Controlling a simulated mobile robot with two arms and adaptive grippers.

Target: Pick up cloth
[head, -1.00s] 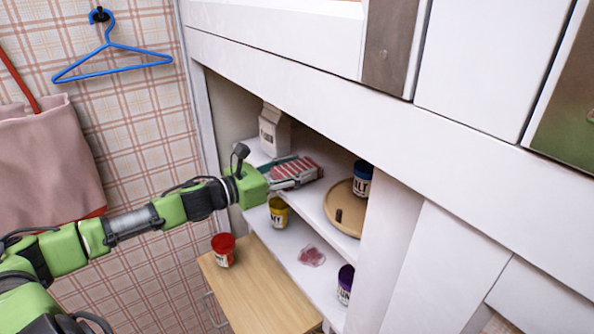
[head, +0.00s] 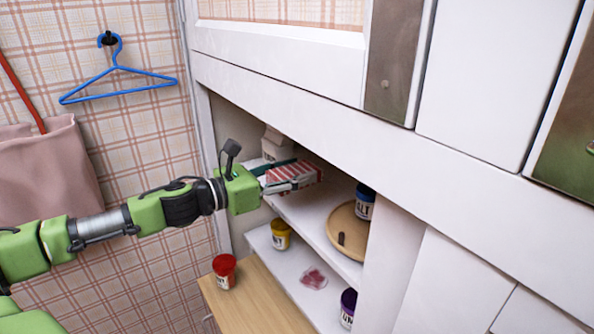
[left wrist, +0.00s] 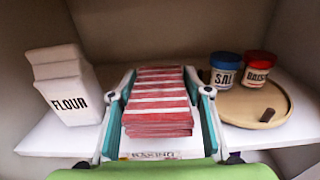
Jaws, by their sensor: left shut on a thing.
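The cloth (head: 299,174) is a folded stack with red and white stripes. My left gripper (head: 290,178) is shut on it, inside the cupboard at the upper shelf. In the left wrist view the cloth (left wrist: 158,100) lies between the two fingers of the left gripper (left wrist: 160,108), one along each side. Whether the cloth is clear of the shelf is hard to tell. My right gripper is not in view.
A flour bag (left wrist: 66,86) stands left on the upper shelf (head: 312,218). A round wooden tray (head: 345,240) to the right bears a salt jar (head: 364,203) and a red-lidded jar (left wrist: 257,69). Below are a yellow jar (head: 281,234), a purple jar (head: 347,308) and a red jar (head: 224,271).

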